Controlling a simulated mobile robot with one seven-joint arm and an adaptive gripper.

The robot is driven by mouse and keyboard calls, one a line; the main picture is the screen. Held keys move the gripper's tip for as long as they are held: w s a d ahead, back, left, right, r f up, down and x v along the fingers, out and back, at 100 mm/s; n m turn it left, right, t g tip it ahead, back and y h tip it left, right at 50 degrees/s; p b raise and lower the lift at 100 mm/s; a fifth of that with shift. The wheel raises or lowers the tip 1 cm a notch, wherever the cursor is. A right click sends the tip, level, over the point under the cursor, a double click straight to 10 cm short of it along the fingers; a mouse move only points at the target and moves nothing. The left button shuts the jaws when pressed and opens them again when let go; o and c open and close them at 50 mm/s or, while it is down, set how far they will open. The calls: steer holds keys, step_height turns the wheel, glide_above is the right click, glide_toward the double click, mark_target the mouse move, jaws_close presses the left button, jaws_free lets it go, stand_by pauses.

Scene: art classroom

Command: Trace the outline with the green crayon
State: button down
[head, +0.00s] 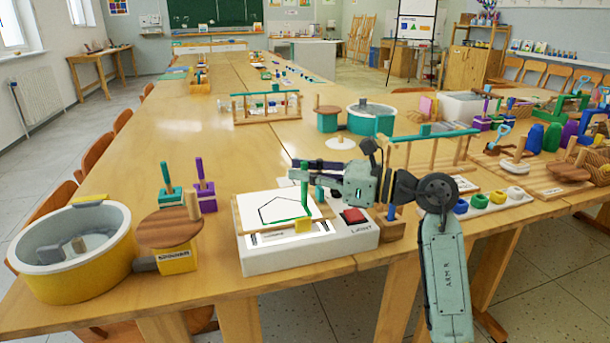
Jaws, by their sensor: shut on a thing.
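My gripper (304,172) reaches in from the right, shut on an upright green crayon (304,190). The crayon stands over the right part of a white sheet (262,232) on a white box with a red button (353,215). A black angular outline (268,203) is drawn on the sheet, its right side partly hidden by the crayon. Whether the crayon tip touches the paper is too small to tell.
Left of the box stand a round wooden disc on a yellow base (170,228), green and purple pegs (204,184) and a yellow tub (75,265). A wooden rack (428,150) and colored cups (480,201) stand right.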

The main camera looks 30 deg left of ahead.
steer(key=shift+w+a, duration=0.3)
steer(key=shift+a, duration=0.05)
stand_by(0.4)
steer(key=shift+w+a+b, duration=0.1)
steer(key=shift+a+b, duration=0.2)
steer(key=shift+b+x, duration=0.8)
steer(key=shift+x, duration=0.6)
stand_by(1.6)
steer(key=shift+r, duration=0.15)
steer(key=shift+r+p, duration=1)
steer(key=shift+r, duration=0.85)
